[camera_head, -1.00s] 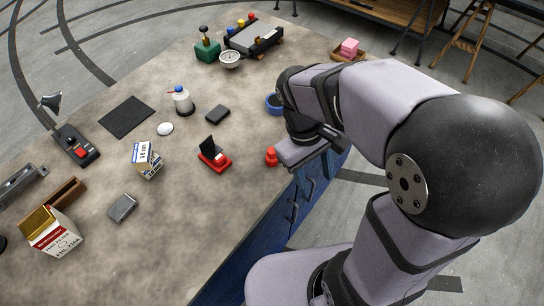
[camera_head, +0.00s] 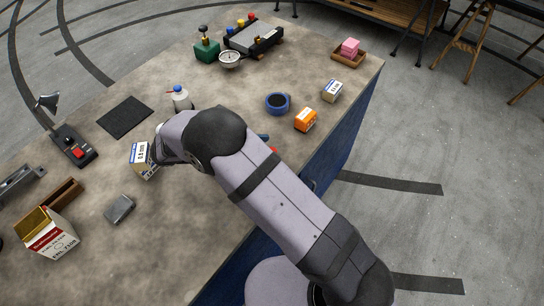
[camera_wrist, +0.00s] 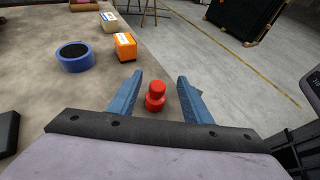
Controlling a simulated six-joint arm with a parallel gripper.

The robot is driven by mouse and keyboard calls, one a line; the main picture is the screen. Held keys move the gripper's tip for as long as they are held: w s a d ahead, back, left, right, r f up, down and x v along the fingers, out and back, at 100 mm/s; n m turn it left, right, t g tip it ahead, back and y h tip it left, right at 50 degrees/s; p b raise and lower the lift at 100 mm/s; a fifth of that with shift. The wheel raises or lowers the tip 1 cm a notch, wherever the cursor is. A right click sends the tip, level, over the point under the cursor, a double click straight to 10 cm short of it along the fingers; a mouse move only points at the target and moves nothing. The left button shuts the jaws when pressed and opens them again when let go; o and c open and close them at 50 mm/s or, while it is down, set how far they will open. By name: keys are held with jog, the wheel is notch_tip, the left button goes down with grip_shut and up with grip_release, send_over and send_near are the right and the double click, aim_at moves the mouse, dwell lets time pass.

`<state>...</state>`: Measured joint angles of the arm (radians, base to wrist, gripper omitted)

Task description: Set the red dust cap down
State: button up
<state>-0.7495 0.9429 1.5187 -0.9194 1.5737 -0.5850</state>
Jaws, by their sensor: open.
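The red dust cap (camera_wrist: 155,96) stands upright on the table near its edge, a narrower knob above a wider base. It shows between my gripper's two blue fingers in the wrist view, with gaps on both sides. My gripper (camera_wrist: 160,75) is open and holds nothing. In the head view my arm covers most of the gripper, and only a sliver of the red cap (camera_head: 274,151) shows beside the arm. How high the fingers are above the table I cannot tell.
A blue ring-shaped item (camera_head: 277,103), an orange box (camera_head: 305,120) and a white-and-blue box (camera_head: 332,91) stand near the right edge. A small box (camera_head: 143,160) is close to my arm's elbow. The table edge is close to the cap.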

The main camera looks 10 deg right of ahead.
aim_at(272, 150)
jog(key=shift+f, duration=0.8)
jog(key=shift+p+x, duration=2.05)
jog(key=shift+x, duration=0.9)
jog(key=shift+w+d+f, duration=0.2)
jog(key=shift+d+f, duration=0.25)
jog(key=shift+d, duration=0.1)
grip_shut()
